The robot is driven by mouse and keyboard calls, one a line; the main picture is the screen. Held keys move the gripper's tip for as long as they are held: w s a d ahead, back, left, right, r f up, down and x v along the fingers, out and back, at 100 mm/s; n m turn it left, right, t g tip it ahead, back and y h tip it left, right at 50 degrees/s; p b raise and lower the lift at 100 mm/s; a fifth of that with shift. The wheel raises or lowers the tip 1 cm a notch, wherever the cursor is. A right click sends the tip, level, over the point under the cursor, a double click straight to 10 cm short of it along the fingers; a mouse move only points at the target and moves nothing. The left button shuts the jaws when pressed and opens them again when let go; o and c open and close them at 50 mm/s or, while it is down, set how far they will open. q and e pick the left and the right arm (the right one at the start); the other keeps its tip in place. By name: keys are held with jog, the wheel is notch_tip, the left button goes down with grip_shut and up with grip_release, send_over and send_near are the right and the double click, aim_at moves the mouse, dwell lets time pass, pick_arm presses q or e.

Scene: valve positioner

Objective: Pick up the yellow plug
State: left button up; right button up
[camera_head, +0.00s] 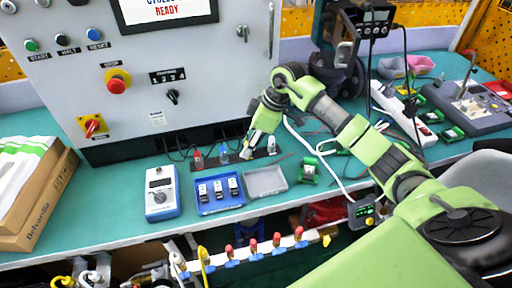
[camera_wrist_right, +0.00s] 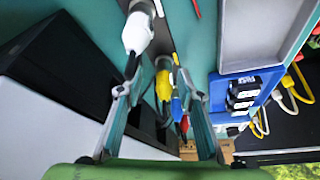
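The yellow plug (camera_wrist_right: 164,84) shows between the two fingers of my right gripper (camera_wrist_right: 160,93) in the right wrist view, with a gap to each finger. In the head view the right gripper (camera_head: 250,143) points down at the row of plugs in front of the grey cabinet, and it mostly hides the yellow plug (camera_head: 246,153). The right gripper is open. My left gripper is in neither view.
A white plug (camera_head: 271,145) stands to the right of the gripper; blue (camera_head: 223,155) and red (camera_head: 197,160) plugs stand to the left. A blue tray (camera_head: 220,208) and a grey tray (camera_head: 266,193) lie in front. The cabinet (camera_head: 150,125) is close behind.

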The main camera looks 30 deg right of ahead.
jog(key=shift+a, duration=0.25)
jog(key=shift+a+r, duration=0.1)
jog(key=shift+a, duration=0.05)
jog(key=shift+a+r, duration=0.1)
jog(key=shift+a, duration=0.05)
jog(key=c, duration=0.7)
grip_shut()
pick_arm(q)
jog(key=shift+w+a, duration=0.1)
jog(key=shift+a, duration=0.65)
